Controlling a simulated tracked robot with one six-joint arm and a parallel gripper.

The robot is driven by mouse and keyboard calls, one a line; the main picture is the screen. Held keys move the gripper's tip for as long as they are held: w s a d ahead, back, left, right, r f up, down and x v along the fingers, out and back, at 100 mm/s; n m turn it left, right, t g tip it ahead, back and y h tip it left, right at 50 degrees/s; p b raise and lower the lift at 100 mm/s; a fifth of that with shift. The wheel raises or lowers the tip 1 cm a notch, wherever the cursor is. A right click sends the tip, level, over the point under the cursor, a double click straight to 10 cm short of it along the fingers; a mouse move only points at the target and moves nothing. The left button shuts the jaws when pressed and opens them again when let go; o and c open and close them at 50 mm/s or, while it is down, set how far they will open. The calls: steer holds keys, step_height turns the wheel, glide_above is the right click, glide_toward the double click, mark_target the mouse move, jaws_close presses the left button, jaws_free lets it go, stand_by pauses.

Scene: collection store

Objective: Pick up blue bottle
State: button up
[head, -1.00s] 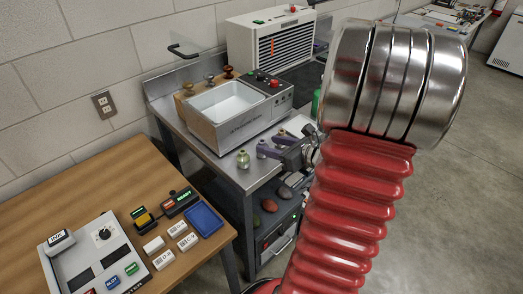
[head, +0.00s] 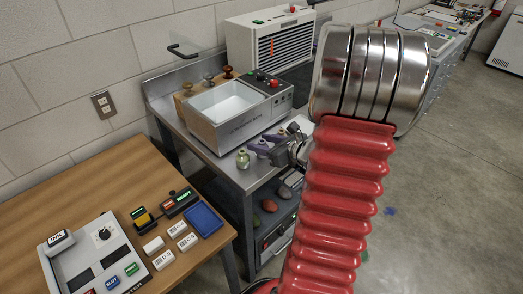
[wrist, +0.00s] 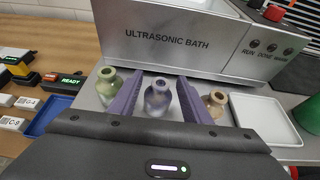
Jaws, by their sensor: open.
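The blue bottle (wrist: 158,98), a small bluish-grey glass bottle with a dark mouth, stands upright on the steel bench in front of the ultrasonic bath. In the wrist view it lies between the two purple fingers of my gripper (wrist: 160,79), which is open with a finger on either side. A gap shows on both sides of the bottle. In the head view my gripper (head: 272,151) is low over the bench's front edge, and I cannot make the blue bottle out clearly there.
A green bottle (wrist: 109,88) stands just left of the fingers, and a brown bottle (wrist: 214,106) just right. The ultrasonic bath (head: 238,112) is close behind. A white tray (wrist: 262,118) lies right, a blue tray (head: 203,220) on the wooden table.

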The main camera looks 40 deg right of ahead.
mark_target(262, 141)
steer(key=shift+c, duration=0.5)
steer(key=c, duration=0.8)
steer(key=shift+r, duration=0.1)
steer(key=shift+r, duration=4.9)
